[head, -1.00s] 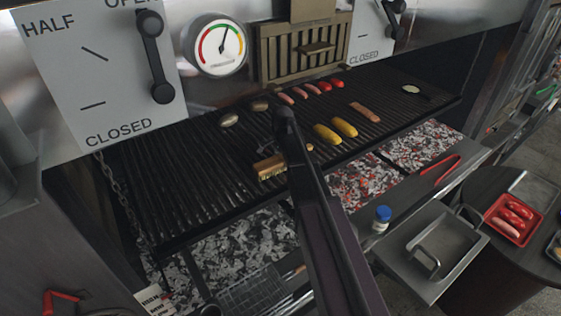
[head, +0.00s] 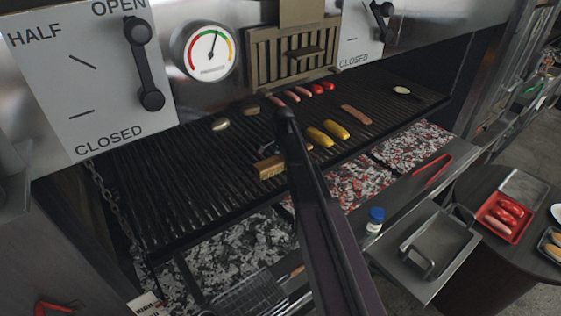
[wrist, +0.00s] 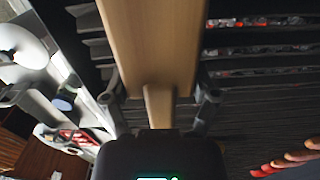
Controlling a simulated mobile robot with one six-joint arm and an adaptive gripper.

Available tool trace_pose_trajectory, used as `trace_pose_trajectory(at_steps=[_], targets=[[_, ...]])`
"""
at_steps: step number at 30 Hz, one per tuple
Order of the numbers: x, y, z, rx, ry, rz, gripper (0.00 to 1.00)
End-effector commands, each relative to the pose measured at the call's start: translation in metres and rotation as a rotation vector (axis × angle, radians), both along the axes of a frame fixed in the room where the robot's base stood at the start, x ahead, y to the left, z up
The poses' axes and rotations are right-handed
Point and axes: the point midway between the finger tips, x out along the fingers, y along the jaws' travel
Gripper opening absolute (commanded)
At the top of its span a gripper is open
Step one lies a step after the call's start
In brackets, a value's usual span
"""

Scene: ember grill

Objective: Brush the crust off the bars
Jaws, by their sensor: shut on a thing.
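My gripper (wrist: 158,103) is shut on the wooden handle of the grill brush (wrist: 150,45). In the head view, the brush head (head: 270,168), a wooden block with yellowish bristles, is over the front middle of the dark grate (head: 180,165). It looks low at the bars, but I cannot tell whether the bristles touch. My dark arm hides most of the gripper and handle there. The grate's bars run from back to front, and the left part is bare of food. I cannot make out the crust clearly.
Two corn cobs (head: 328,133) lie just right of the brush. Several sausages (head: 300,93) lie further back, and a brown piece (head: 356,115) to the right. Glowing coals (head: 355,185) lie below. A blue-capped jar (head: 375,220) and red tongs (head: 432,168) are on the front ledge.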

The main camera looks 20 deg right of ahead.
Motion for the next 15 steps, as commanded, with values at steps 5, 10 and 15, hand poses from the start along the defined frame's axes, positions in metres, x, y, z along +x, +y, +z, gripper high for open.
trace_pose_trajectory(at_steps=[5,10,15], targets=[[0.000,0.000,0.000,0.000,0.000,0.000,0.38],[0.002,-0.004,0.000,0.000,0.000,-0.001,0.38],[0.005,-0.013,-0.001,0.000,0.000,-0.002,0.38]])
